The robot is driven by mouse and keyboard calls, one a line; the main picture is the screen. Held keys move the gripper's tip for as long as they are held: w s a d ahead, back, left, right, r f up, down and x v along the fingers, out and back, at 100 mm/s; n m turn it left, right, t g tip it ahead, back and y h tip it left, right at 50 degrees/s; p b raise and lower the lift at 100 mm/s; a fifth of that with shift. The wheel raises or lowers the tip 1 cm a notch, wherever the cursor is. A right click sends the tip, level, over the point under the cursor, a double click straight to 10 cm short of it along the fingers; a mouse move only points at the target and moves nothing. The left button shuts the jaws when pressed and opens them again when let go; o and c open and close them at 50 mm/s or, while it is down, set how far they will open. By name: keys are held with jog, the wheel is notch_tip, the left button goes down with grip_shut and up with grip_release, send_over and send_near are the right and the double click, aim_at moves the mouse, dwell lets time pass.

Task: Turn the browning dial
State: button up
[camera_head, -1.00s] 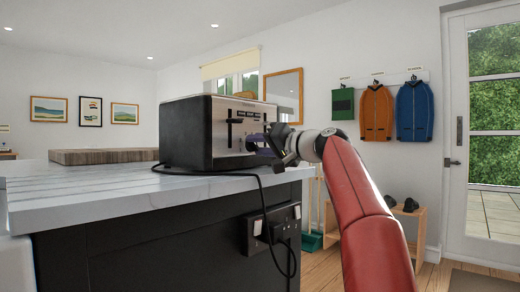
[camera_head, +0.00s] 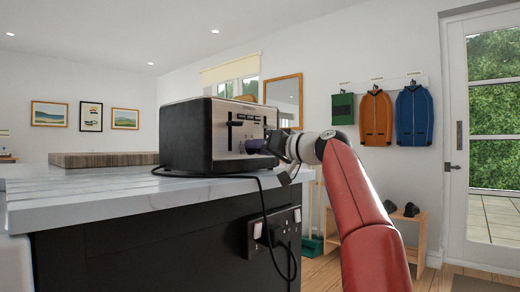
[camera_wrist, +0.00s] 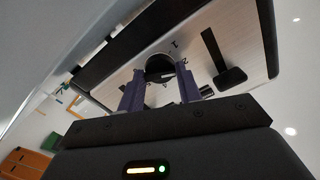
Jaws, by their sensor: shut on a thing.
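The toaster (camera_head: 188,135) stands on the counter, dark at the side with a silver control face (camera_wrist: 205,45) turned toward my gripper. The browning dial (camera_wrist: 159,67) is a round black knob on that face, with small number marks around it. My gripper (camera_wrist: 160,88) has its two purple fingers on either side of the dial and is shut on it. In the head view my gripper (camera_head: 258,146) is against the toaster's face, and the dial is hidden there. A black lever (camera_wrist: 230,75) sits on the face to the right of the dial in the wrist view.
The marble counter (camera_head: 120,194) carries a wooden board (camera_head: 100,159) at the back. A black power cord (camera_head: 262,200) hangs over the counter's edge to a socket (camera_head: 272,230). Coats hang on the far wall, beside a glazed door (camera_head: 490,130).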

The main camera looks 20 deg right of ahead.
jog(key=shift+f, duration=0.15)
jog(key=o, duration=1)
jog(key=v, duration=0.7)
jog(key=shift+s+d, duration=0.2)
jog(key=shift+s, duration=0.15)
